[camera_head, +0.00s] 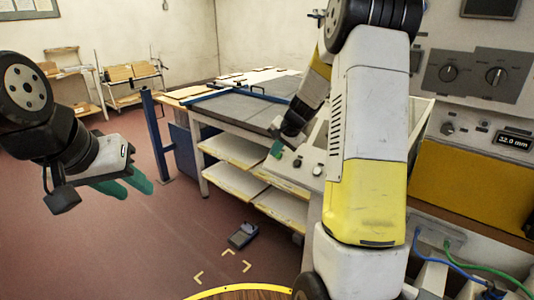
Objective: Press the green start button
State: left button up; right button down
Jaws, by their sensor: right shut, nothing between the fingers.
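I cannot make out a green start button; it may be hidden behind my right gripper or arm. My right gripper (276,150) is shut and empty, its teal fingertips pointing down at the pale control panel (307,180) beside the conveyor. Small dark controls show on this panel just right of the fingertips: one black knob (297,163) and another (317,169). I cannot tell whether the fingertips touch the panel. My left gripper (139,191) is at the left, over the open floor, far from the panel. Its two teal fingers are apart with nothing between them.
A grey-topped conveyor table (237,110) with shelves stands in the middle, with a blue post (156,135) at its left. A handheld device (243,236) lies on the floor. A cabinet with dials (473,75) and blue and green cables stands right. The left floor is clear.

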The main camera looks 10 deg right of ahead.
jog(key=shift+w+d+f, duration=0.2)
jog(key=shift+d+f, duration=0.05)
jog(key=shift+f, duration=0.05)
jog(key=shift+w+d+f, duration=0.15)
jog(key=shift+d+f, duration=0.1)
dwell(0.8)
dwell(0.3)
jog(key=shift+s+a+r, duration=0.35)
jog(key=shift+a+r, duration=0.1)
jog(key=shift+r, duration=0.1)
jog(key=shift+a+r, duration=0.1)
jog(key=shift+s+a+r, duration=0.55)
jog(key=shift+a+r, duration=0.1)
jog(key=shift+r, duration=0.2)
jog(key=shift+s+a+r, duration=0.55)
jog(key=shift+a+r, duration=0.1)
jog(key=shift+r, duration=0.2)
